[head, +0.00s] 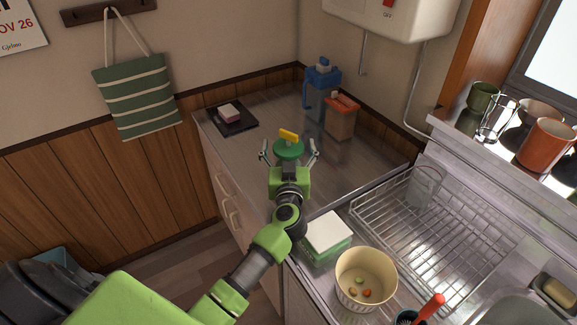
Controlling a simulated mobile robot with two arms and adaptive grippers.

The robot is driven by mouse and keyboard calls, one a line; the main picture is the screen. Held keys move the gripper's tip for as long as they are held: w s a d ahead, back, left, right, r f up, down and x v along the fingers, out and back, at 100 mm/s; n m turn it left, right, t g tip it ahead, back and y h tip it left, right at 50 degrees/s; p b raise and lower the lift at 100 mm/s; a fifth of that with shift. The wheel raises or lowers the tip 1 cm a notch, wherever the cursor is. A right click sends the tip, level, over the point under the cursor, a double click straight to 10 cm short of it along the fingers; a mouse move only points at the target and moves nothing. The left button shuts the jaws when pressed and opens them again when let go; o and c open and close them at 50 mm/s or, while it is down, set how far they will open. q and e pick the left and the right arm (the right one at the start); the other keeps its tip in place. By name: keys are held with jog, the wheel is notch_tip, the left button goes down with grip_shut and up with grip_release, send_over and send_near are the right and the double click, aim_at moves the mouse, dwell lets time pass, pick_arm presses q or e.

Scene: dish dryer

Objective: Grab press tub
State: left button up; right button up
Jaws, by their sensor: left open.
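What looks like the press tub (289,146) stands on the steel counter (245,150), with a round green top and a yellow bar handle above it. Its lower body is hidden behind my gripper. My left gripper (289,156) is open, with one finger to the left of the green top and the other to its right. In this view the fingers appear apart from the tub; I cannot tell how far the tub is between them in depth. My right gripper is not in view.
A blue jug (320,92) and an orange-lidded container (341,119) stand behind and right. A black tray (238,127) holds a pink-topped block. A white-topped green box (327,232), a cream bowl (366,275) and a wire dish rack (440,225) are at the front right.

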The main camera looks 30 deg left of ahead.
pick_arm(q)
jog(key=c, duration=1.8)
jog(key=shift+r, duration=0.1)
jog(key=c, duration=0.4)
jog(key=shift+r, duration=0.1)
